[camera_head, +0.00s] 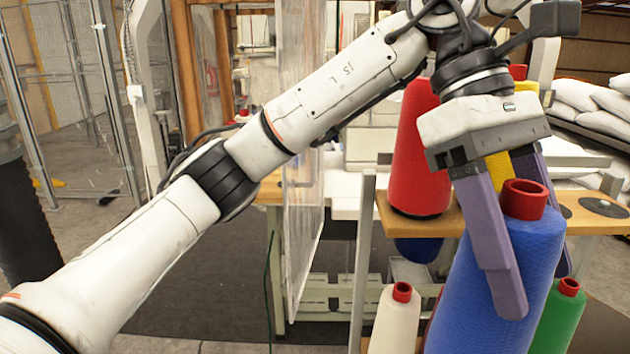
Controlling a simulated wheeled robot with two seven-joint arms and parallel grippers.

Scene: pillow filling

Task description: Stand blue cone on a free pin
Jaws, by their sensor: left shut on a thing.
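My left gripper (537,285) is shut on a large blue cone (500,290) with a red top ring. One purple finger lies along the cone's front, and the other shows behind its right side. The cone tilts slightly, in front of the wooden shelf (460,222), and its lower end runs out of the frame. A dark round disc (604,208) lies bare on the shelf's right part. Part of another disc shows just right of the blue cone. I cannot make out a pin on either. My right gripper is not in view.
A red cone (421,150) stands on the shelf's left part, with a yellow cone (500,172) behind my gripper. Below are a white cone (396,322), a green cone (560,318) and another blue cone (419,249). White pillows (600,110) are piled at the right.

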